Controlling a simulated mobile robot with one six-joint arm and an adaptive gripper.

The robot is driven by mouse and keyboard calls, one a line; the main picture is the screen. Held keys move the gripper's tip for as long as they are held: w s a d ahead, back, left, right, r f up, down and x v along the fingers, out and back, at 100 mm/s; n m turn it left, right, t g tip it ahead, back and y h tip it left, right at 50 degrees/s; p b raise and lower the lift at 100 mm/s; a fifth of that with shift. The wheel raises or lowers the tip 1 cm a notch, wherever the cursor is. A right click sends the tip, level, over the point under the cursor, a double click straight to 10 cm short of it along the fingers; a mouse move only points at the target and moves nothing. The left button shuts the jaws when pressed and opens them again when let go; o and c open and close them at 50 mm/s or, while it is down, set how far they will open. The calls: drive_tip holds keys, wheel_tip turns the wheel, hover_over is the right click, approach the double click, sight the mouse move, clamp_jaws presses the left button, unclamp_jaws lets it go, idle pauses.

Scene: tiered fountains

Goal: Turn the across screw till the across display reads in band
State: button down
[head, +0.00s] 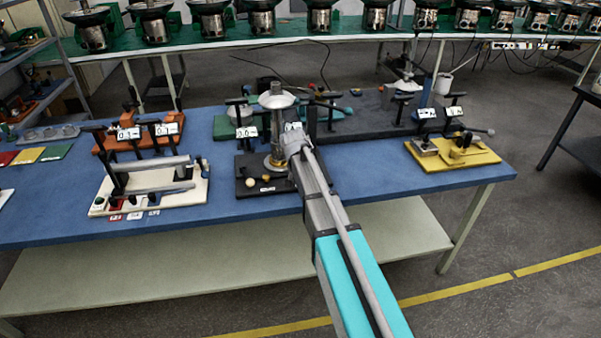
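My arm reaches up from the bottom right to a black-based fixture (246,191) on the blue table. My gripper (285,148) is at or near the metal tiered column (277,99) standing on this base. Its fingers are too small and hidden to make out, and I cannot tell whether it touches anything. A left display (246,132) on this fixture seems to read about 0.0. A right display (293,126) is partly covered by my arm. I cannot tell which is the across display, and no across screw is clearly visible.
On the blue table (60,222), a cream-based fixture (108,206) and an orange-based one (112,146) with two displays stand left. A yellow-based fixture (448,160) stands right. Bare tabletop lies between the arm and the yellow base. A green bench (230,43) with several metal bowls is behind.

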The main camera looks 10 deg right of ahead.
drive_tip(key=shift+c, duration=2)
unclamp_jaws()
drive_tip(key=shift+n, duration=0.4)
drive_tip(key=shift+d+n+t+y, duration=0.15)
drive_tip(key=shift+n+y, duration=0.25)
drive_tip(key=shift+n, duration=0.5)
drive_tip(key=shift+a+n+t+y, duration=0.15)
drive_tip(key=shift+n+y, duration=0.25)
drive_tip(key=shift+n, duration=0.5)
drive_tip(key=p+v, duration=1.3)
drive_tip(key=v, duration=0.1)
drive_tip(key=s+f+g+b, duration=0.2)
drive_tip(key=s+f+g, duration=0.1)
drive_tip(key=s, duration=2)
drive_tip(key=shift+s+d+n+g, duration=0.15)
drive_tip(key=shift+d+n+g, duration=0.15)
drive_tip(key=shift+g, duration=0.5)
drive_tip(key=shift+f, duration=0.15)
